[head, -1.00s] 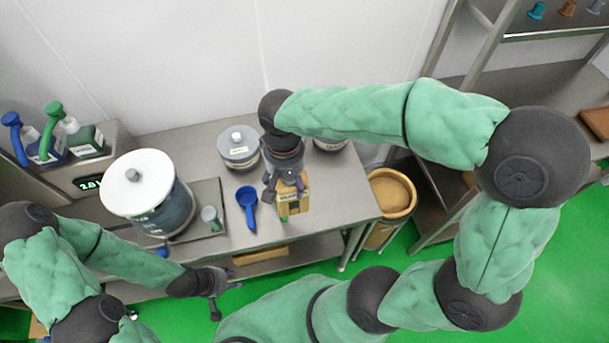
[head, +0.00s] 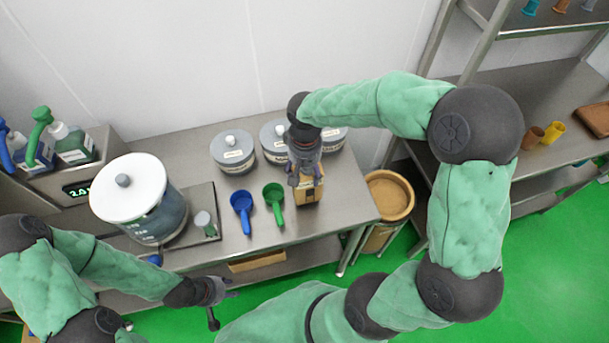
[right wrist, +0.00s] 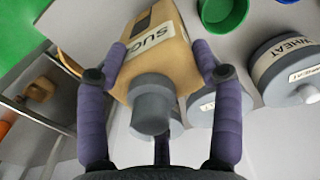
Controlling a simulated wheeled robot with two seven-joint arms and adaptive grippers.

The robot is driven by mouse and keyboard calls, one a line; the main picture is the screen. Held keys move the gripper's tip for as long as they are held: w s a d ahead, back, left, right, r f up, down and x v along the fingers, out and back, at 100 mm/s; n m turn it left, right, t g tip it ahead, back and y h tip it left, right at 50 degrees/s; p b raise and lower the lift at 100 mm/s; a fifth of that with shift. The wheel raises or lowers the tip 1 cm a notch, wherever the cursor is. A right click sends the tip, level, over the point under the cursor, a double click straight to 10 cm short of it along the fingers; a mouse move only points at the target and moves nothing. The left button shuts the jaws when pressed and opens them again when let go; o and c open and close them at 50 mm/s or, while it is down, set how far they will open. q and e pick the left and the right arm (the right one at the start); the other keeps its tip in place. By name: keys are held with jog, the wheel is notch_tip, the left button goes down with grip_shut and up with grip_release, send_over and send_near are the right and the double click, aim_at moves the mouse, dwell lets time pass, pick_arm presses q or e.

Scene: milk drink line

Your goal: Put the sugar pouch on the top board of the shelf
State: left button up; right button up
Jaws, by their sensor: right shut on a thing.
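The sugar pouch (head: 307,191) is a tan box-like pack with a grey cap. In the right wrist view the pouch (right wrist: 155,45) shows the letters "SUG" between the fingers. My right gripper (head: 304,176) is shut on it over the right part of the steel table; whether the pouch touches the table I cannot tell. The right gripper also shows in the right wrist view (right wrist: 160,75). My left gripper (head: 222,290) is empty in front of the table; its jaw opening is too small to judge. The shelf (head: 560,85) stands at the right, its top board partly cut off.
Grey lidded tubs (head: 233,153) stand at the table's back. A blue scoop (head: 242,207) and a green scoop (head: 274,203) lie left of the pouch. A large white-lidded container (head: 135,200) stands further left. A tan bin (head: 388,196) stands between table and shelf. Cups (head: 553,132) sit on a shelf board.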

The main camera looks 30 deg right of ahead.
jog(key=shift+f, duration=0.95)
jog(key=shift+f, duration=0.15)
jog(key=o, duration=1.7)
